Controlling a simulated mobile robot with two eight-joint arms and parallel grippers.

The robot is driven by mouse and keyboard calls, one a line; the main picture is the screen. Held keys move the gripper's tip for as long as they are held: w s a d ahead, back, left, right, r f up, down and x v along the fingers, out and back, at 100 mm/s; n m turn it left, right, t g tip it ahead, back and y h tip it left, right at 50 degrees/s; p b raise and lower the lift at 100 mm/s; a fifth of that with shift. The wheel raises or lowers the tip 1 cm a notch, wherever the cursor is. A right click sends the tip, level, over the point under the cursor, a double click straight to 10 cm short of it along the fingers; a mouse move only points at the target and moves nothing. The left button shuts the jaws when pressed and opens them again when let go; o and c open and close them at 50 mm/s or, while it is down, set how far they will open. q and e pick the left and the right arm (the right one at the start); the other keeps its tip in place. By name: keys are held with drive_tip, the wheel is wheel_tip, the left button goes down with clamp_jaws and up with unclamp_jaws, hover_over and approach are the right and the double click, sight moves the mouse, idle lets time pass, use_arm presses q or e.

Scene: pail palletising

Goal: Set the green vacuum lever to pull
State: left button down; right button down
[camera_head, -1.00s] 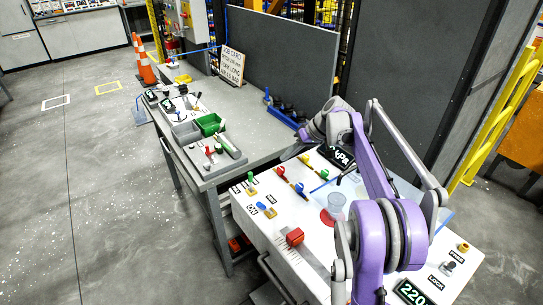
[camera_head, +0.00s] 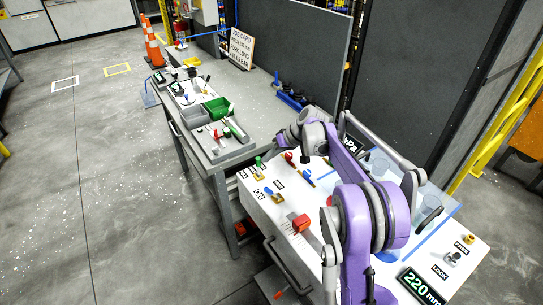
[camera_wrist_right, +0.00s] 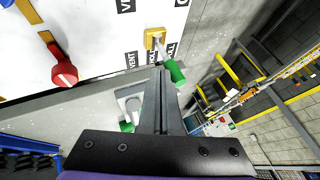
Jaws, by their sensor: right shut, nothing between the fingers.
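VENT and PULL labels lie beside that base. My right gripper (camera_wrist_right: 163,74) is shut and empty, its fingertips right beside the green knob. I cannot tell whether they touch it. In the head view the right gripper (camera_head: 272,157) is just right of the lever. My left gripper is not in view.
A red lever (camera_head: 290,157) and a blue lever (camera_head: 270,194) stand nearby on the panel. A grey workbench (camera_head: 245,90) with a green bin (camera_head: 216,108) adjoins the panel. My arm covers much of the panel's right side.

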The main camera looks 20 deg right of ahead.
sight(257, 163)
drive_tip(key=shift+a, duration=0.2)
drive_tip(key=shift+a+r+h, duration=0.1)
drive_tip(key=shift+a+h, duration=0.05)
drive_tip(key=shift+h, duration=0.15)
drive_tip(key=shift+s+a, duration=0.1)
drive_tip(key=shift+a+r+n+h, duration=0.15)
drive_tip(key=shift+a+n+h, duration=0.15)
drive_tip(key=shift+a+h, duration=0.25)
drive_tip(key=shift+s+a+n+h, duration=0.2)
drive_tip(key=shift+a+n+h, duration=0.1)
drive_tip(key=shift+a+h, duration=0.6)
drive_tip(key=shift+s+a, duration=0.1)
drive_tip(key=shift+a, duration=0.75)
drive_tip(key=shift+s, duration=0.1)
